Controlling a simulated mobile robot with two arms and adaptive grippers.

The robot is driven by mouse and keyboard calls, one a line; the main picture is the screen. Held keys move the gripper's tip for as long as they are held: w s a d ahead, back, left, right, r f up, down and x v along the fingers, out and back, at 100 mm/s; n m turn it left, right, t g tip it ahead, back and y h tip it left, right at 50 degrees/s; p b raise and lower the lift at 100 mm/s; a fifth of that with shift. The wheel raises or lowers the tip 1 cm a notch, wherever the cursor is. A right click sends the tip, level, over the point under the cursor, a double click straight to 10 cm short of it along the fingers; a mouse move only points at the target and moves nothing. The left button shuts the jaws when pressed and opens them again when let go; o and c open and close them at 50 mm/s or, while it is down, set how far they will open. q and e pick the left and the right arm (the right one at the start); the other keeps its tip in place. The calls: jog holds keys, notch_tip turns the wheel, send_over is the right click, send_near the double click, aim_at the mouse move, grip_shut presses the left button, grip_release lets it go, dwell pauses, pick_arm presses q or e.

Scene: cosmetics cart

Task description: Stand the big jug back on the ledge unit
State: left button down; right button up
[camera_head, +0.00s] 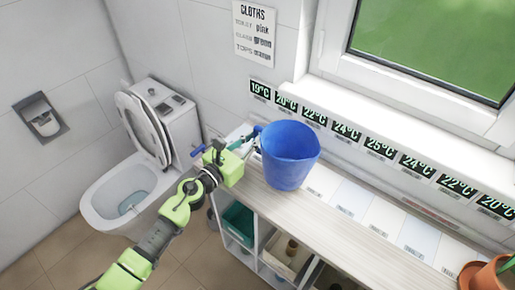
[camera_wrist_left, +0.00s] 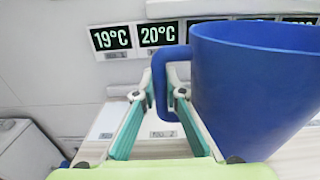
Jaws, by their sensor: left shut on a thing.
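The big blue jug (camera_head: 289,157) is upright at the left part of the ledge unit (camera_head: 331,222), a long pale wooden top with shelves below. I cannot tell whether its base touches the top. My left gripper (camera_head: 252,143) reaches in from the left and is shut on the jug's handle. In the left wrist view the jug (camera_wrist_left: 258,85) fills the right side, and the gripper's fingers (camera_wrist_left: 165,97) sit on either side of the handle (camera_wrist_left: 159,75). My right gripper is not in view.
A toilet (camera_head: 128,195) with raised lid stands left of the unit. Temperature labels (camera_head: 345,131) line the wall under the window. A terracotta pot (camera_head: 487,274) is at the far right. The ledge between jug and pot is clear. Bins (camera_head: 239,222) sit in the shelves below.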

pick_arm(q)
jog(key=f, duration=0.1)
jog(key=f+b, duration=0.1)
jog(key=f, duration=0.1)
jog(key=shift+w+d+f+b, duration=0.15)
jog(key=shift+w+d+b, duration=0.05)
jog(key=shift+d+b, duration=0.15)
jog(key=shift+f, duration=0.1)
jog(key=shift+a, duration=0.1)
jog(key=shift+f, duration=0.15)
jog(key=c, duration=2.1)
grip_release()
